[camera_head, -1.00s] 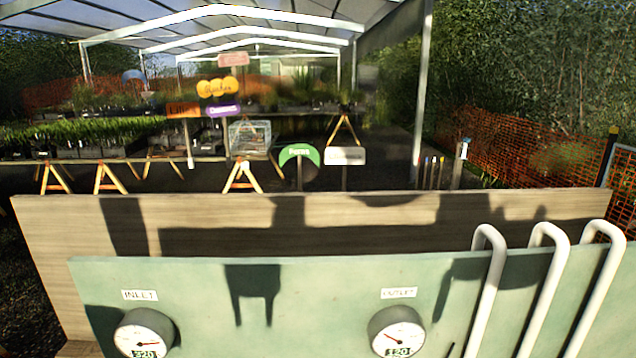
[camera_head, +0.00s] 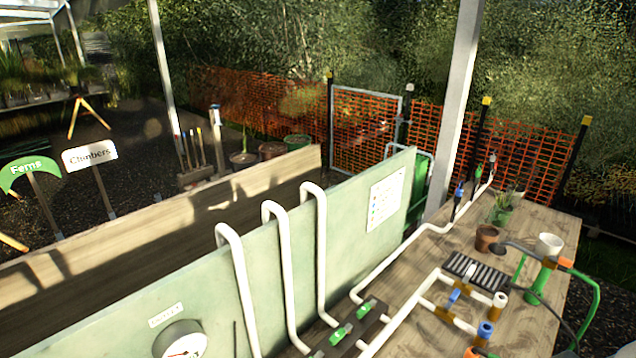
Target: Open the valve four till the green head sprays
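Several valves with green handles (camera_head: 341,334) sit on a dark strip at the foot of the white pipes; no number on them is legible, so I cannot tell which is valve four. White pipes (camera_head: 410,318) run from there across the wooden bench (camera_head: 400,282), with blue and orange fittings (camera_head: 485,330) at the front. Small upright heads, one blue (camera_head: 459,191), stand on a pipe at the back of the bench. Neither of my grippers is in view.
A pale green panel (camera_head: 190,285) with a gauge (camera_head: 181,341) and a white notice (camera_head: 385,197) stands left of the bench. A brown pot (camera_head: 486,238), a black grate (camera_head: 475,270) and a green hose (camera_head: 597,300) are on the right. A white post (camera_head: 457,110) rises behind.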

